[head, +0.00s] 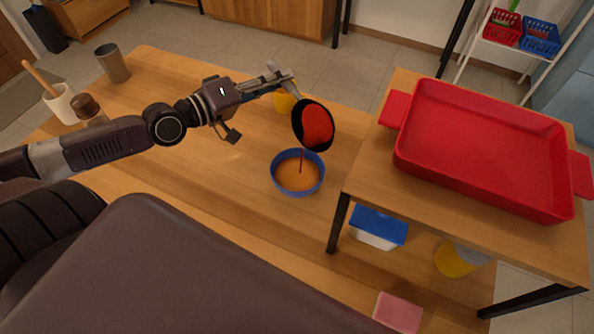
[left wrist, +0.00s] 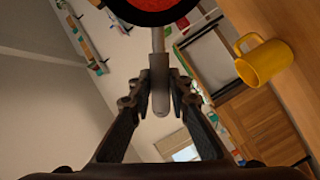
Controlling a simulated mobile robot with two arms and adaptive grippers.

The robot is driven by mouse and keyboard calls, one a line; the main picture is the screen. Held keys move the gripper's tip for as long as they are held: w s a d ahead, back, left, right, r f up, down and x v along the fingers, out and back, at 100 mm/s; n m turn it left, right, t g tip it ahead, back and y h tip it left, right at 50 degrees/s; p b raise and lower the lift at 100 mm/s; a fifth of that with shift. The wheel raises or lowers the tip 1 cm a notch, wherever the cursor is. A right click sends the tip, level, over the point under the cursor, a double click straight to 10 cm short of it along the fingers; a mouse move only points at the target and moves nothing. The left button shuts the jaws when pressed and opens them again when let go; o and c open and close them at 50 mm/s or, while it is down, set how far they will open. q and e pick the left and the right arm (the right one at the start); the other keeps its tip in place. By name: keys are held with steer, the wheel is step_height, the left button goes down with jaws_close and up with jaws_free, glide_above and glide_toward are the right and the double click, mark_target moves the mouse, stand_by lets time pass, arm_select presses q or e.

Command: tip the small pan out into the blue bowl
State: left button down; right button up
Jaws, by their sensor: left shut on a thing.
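The small pan (head: 318,127) is dark outside with a red inside. It is tilted steeply above the blue bowl, and a thin red stream (head: 301,158) runs down from its lower edge into the bowl. The blue bowl (head: 277,184) stands upright on the wooden table, with an orange-brown inside. My left gripper (head: 278,76) is shut on the pan's handle. In the left wrist view my left gripper (left wrist: 160,88) grips the grey handle, and the pan (left wrist: 155,15) is cut off at the top. My right gripper is not in view.
A yellow mug (head: 284,103) stands behind the pan, partly hidden. A higher table with a red tray (head: 480,150) stands close to the bowl's right. A grey cup (head: 113,64), a brown-topped jar (head: 88,107) and a white utensil pot (head: 61,103) are at the left.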

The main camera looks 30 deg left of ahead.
arm_select(q)
steer(key=s+b, duration=0.1)
steer(key=b, duration=0.1)
steer(key=s+t+b, duration=0.1)
steer(key=shift+s+a+r+h+b, duration=0.1)
steer(key=shift+s+a+h+b, duration=0.1)
steer(key=shift+a+h+b, duration=0.15)
stand_by(0.4)
steer(key=shift+t, duration=0.3)
steer(key=shift+s+a+t+b, duration=0.1)
steer(key=shift+s+t+b, duration=0.2)
steer(key=shift+s+b, duration=0.25)
steer(key=shift+s+a+t+h+b, duration=0.1)
steer(key=shift+s+t+h+b, duration=0.2)
steer(key=shift+b, duration=0.1)
steer(key=shift+r, duration=0.15)
stand_by(0.7)
